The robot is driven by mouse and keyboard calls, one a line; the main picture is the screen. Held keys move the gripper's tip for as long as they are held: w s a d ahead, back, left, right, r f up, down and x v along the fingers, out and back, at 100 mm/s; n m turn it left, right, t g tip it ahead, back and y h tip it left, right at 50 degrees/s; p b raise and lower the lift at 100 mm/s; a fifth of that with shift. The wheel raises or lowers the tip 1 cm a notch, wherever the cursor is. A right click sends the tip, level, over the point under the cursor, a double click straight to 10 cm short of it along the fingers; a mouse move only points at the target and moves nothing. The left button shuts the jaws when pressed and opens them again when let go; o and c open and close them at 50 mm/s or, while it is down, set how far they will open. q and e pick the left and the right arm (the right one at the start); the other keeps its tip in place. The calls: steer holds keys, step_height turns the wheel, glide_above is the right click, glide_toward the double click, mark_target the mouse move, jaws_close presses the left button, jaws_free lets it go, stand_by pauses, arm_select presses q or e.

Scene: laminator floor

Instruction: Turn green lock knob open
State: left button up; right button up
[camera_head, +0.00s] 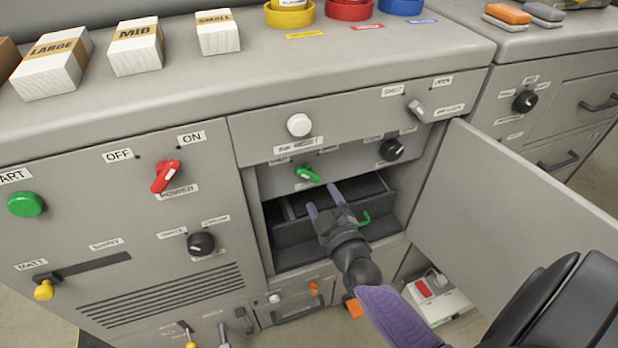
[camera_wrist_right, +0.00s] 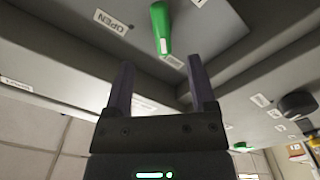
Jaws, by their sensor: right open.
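The green lock knob (camera_head: 308,174) sits on the grey panel above the open compartment, its lever slanting down to the right. In the right wrist view the green knob (camera_wrist_right: 160,28) is ahead of the fingers, near an OPEN label (camera_wrist_right: 112,21). My right gripper (camera_head: 328,200) is open and empty, just below the knob and in front of the compartment. Its two fingers (camera_wrist_right: 162,88) point toward the knob without touching it, with a gap between. My left gripper is not in view.
A cabinet door (camera_head: 510,210) stands swung open on the right, beside my right arm. A black knob (camera_head: 391,150) and a white button (camera_head: 299,125) are near the green knob. A red switch (camera_head: 166,176) is on the left panel. A green handle (camera_head: 364,218) is in the compartment.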

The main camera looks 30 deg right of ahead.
mark_target(311, 178)
steer(key=b+x, duration=0.1)
steer(key=x, duration=0.2)
steer(key=b+x, duration=0.1)
steer(key=x, duration=0.2)
steer(key=shift+w+f, duration=0.25)
steer(key=shift+w, duration=0.15)
steer(key=shift+w+d+r, duration=0.1)
steer(key=shift+w, duration=0.15)
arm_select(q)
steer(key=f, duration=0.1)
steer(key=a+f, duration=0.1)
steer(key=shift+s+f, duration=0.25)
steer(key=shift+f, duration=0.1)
arm_select(e)
steer(key=c, duration=0.7)
steer(key=shift+c, duration=1.3)
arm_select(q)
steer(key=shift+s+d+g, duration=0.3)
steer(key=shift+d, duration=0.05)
arm_select(e)
jaws_close()
